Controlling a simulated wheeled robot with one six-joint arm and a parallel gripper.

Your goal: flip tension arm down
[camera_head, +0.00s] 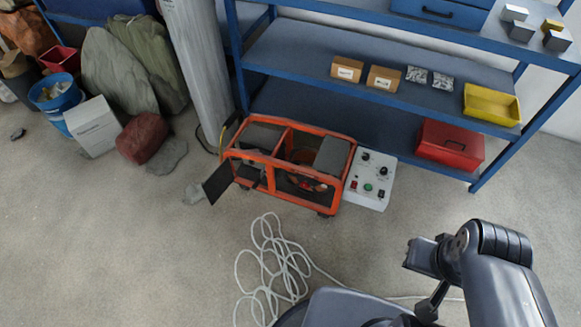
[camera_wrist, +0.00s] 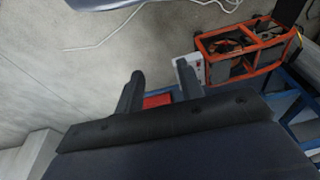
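An orange-framed machine (camera_head: 270,158) stands on the floor in the middle of the head view, with grey top panels and a dark flap (camera_head: 217,182) sticking out at its left. A light grey control box (camera_head: 370,180) with knobs and buttons adjoins its right side. The machine also shows at the top right of the wrist view (camera_wrist: 245,45). I cannot make out which part is the tension arm. My gripper (camera_wrist: 160,70) has its two fingers apart with nothing held between them. It is well away from the machine; my arm shows at the lower right of the head view.
A blue shelf rack (camera_head: 300,55) stands behind, holding small boxes, a yellow bin (camera_head: 491,103) and a red toolbox (camera_head: 450,146). A white hose (camera_head: 265,265) lies coiled in front of the machine. Stones and bags (camera_head: 120,75) fill the left back. Floor at front left is clear.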

